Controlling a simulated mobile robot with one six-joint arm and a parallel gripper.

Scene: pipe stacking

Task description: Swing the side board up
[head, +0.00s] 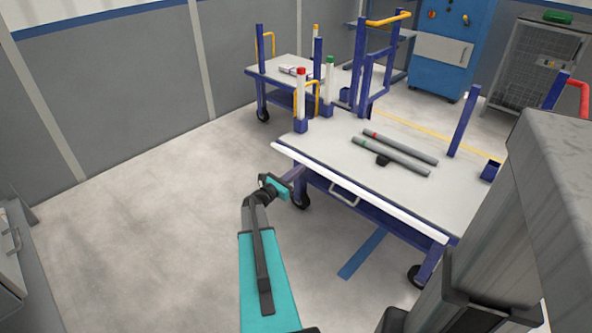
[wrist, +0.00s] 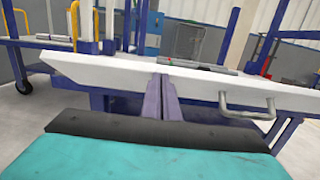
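The side board (head: 375,199) is a long white strip along the near edge of the cart's table top. In the wrist view the board (wrist: 105,75) crosses the picture, and its metal handle (wrist: 248,107) sits at its lower edge, right of my fingers. The handle (head: 343,195) also shows below the strip in the head view. My gripper (head: 296,174) is near the board's left end, at about its height. In the wrist view its two purple fingers (wrist: 161,90) are close together, with their tips in front of the board. I cannot tell whether they touch it. Nothing shows between them.
Two grey pipes (head: 398,155) lie on the table top (head: 345,150). Blue posts (head: 463,120) stand at its edges. A second cart (head: 283,70) stands behind, with a blue cabinet (head: 440,50) beyond. The floor (head: 140,220) left of the cart is clear.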

